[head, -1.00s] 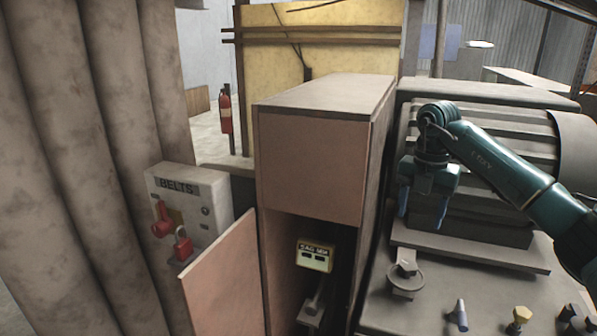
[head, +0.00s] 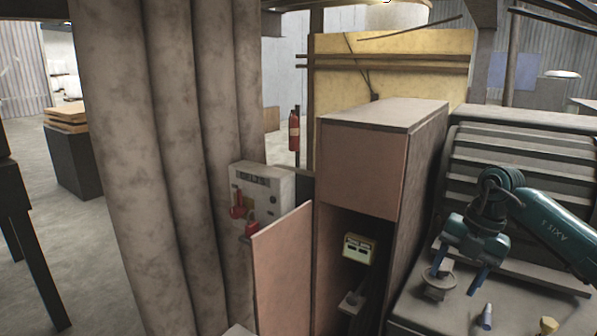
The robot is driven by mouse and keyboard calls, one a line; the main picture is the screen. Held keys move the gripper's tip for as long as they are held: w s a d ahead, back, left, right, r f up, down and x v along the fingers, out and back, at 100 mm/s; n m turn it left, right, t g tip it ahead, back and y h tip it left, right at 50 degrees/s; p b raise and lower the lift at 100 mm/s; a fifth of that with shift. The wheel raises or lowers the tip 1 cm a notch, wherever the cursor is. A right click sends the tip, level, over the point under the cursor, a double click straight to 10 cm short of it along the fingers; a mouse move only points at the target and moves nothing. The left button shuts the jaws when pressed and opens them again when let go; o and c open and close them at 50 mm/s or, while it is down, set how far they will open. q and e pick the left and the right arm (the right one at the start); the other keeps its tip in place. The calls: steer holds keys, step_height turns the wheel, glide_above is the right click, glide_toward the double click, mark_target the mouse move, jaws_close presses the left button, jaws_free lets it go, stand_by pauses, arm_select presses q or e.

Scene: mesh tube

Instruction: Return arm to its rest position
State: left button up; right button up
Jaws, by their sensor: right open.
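My right arm comes in from the right edge of the head view over the grey machine top. My right gripper (head: 458,268) is open, with its two blue fingers apart and pointing down. No object shows between the fingers. It hangs close to a round grey knob or valve (head: 438,284) on the machine top; whether they touch I cannot tell. My left gripper and left arm are not in view.
A tall cabinet (head: 358,175) with an open door (head: 283,272) stands left of my arm; a small yellow-fronted box (head: 360,248) is inside. A switch box (head: 262,188) with red parts sits further left, beside thick columns (head: 130,150). Small knobs, including a grey-blue one (head: 486,316), stand on the machine.

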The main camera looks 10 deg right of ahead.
steer(key=a+f+n+y, duration=0.2)
steer(key=a+f+y, duration=0.3)
steer(key=a, duration=0.6)
steer(key=s+a+f+m+t+y, duration=0.1)
steer(key=s+a+m+t+y, duration=0.3)
steer(key=a, duration=0.5)
steer(key=s+a+f+m+t+y, duration=0.1)
steer(key=a+t+y, duration=0.2)
steer(key=a+y, duration=0.55)
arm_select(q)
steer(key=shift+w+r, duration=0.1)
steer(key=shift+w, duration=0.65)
arm_select(e)
steer(key=s+d+f+m+t+h, duration=0.1)
steer(key=s+d+f+m+h, duration=0.3)
steer(key=s+f+m+h, duration=0.4)
steer(key=s+d+f+m+t+h, duration=0.1)
steer(key=s+d+f+m+h, duration=0.3)
steer(key=s+f+m+h, duration=0.5)
step_height(320, 180, down, 5)
steer(key=m, duration=0.4)
steer(key=shift+m+t, duration=0.3)
steer(key=shift+m, duration=0.1)
steer(key=shift+d, duration=0.1)
steer(key=shift+c, duration=0.2)
